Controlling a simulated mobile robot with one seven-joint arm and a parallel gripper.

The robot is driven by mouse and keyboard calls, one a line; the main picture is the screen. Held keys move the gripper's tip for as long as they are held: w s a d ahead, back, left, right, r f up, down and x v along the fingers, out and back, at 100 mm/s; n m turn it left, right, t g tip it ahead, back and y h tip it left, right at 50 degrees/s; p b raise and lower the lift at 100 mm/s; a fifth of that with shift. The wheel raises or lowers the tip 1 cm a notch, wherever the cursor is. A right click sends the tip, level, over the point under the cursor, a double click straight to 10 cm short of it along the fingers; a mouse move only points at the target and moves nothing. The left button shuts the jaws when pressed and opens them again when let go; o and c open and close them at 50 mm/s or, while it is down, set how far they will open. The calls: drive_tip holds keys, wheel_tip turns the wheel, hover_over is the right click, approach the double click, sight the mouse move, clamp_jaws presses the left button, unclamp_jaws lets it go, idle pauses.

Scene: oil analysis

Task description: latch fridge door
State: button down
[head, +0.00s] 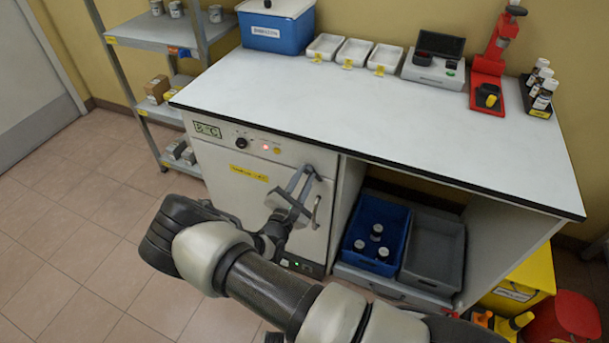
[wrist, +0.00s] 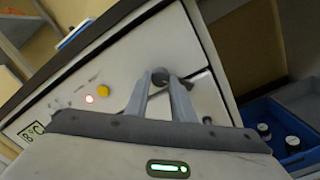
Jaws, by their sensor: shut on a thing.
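The white fridge (head: 225,165) is built in under the left half of the bench. Its door looks closed or nearly so; a small gap cannot be ruled out. My gripper (head: 307,174) is at the upper right of the door. In the wrist view my gripper (wrist: 160,84) is shut on a dark round latch handle (wrist: 159,75), whose end shows between the fingertips. A vertical door handle (head: 316,212) shows just right of and below the gripper. The fingers hide part of the latch area.
The bench top (head: 330,110) runs above the fridge front. Right of the fridge, an open bay holds a blue crate (head: 352,248) with dark bottles and a grey crate (head: 432,278). A metal shelf (head: 150,35) stands left. The tiled floor ahead of the fridge is clear.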

drive_tip(key=m, duration=0.3)
drive_tip(key=shift+m, duration=0.4)
drive_tip(key=shift+a+m+p, duration=0.1)
drive_tip(key=shift+m+p, duration=0.3)
drive_tip(key=shift+m, duration=1.5)
drive_tip(key=c, duration=1.5)
unclamp_jaws()
drive_tip(key=v, duration=1.7)
drive_tip(key=shift+s+a+p, duration=0.15)
drive_tip(key=shift+a+p, duration=0.1)
drive_tip(key=shift+p, duration=0.1)
drive_tip(key=shift+r, duration=0.1)
